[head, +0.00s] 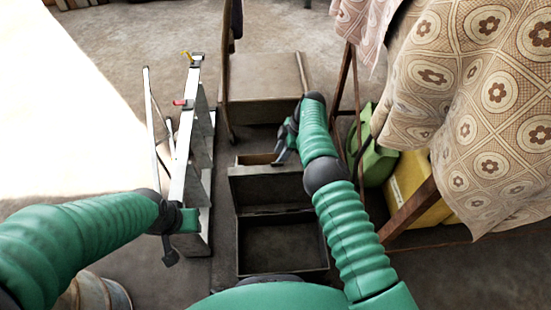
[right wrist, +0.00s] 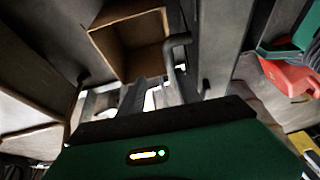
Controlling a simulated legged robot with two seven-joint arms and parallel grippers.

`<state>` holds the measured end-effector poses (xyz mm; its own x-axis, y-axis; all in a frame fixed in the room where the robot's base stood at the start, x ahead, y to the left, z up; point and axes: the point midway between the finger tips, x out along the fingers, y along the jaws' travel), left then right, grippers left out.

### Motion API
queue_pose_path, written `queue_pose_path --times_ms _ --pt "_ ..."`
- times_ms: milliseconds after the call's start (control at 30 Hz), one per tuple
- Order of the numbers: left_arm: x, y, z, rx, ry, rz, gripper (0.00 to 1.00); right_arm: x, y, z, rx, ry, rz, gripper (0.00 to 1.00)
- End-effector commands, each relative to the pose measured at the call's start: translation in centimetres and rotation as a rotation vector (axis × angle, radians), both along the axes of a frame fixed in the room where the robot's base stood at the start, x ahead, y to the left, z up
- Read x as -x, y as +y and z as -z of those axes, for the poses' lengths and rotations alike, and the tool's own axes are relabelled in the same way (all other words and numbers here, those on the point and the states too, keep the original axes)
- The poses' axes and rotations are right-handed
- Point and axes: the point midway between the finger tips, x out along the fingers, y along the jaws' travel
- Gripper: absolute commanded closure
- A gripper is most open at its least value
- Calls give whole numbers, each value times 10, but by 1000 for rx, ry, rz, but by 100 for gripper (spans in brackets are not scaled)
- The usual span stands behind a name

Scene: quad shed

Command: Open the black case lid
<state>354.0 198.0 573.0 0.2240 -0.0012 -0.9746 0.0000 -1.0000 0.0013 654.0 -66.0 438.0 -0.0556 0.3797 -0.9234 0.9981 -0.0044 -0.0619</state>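The black case (head: 283,247) stands on the floor in the middle of the head view, with its dark, empty-looking inside showing. Its lid (head: 268,188) is raised and stands up at the far side of the case. My right gripper (head: 279,157) is at the lid's upper edge, just beyond it; whether it touches is unclear. In the right wrist view its two fingers (right wrist: 160,92) stand apart with nothing clear between them. My left gripper (head: 170,255) hangs beside the metal ladder, left of the case; its fingers are too small to read.
A metal ladder (head: 190,160) stands left of the case. A brown box (head: 262,85) lies beyond the lid. On the right are a green container (head: 376,160), a yellow one (head: 412,185) and a table under a patterned cloth (head: 470,110). Open floor lies at the back.

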Motion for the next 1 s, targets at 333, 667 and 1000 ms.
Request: queue_pose_path --times_ms 333,667,1000 --pt "0 0 -47 0 0 0 60 -6 -37 -96 -1 3 -1 64" --pt "0 0 -51 0 0 0 60 -7 -45 -112 -2 6 -3 64" --pt "0 0 -51 0 0 0 60 -7 -45 -112 -2 6 -3 64"
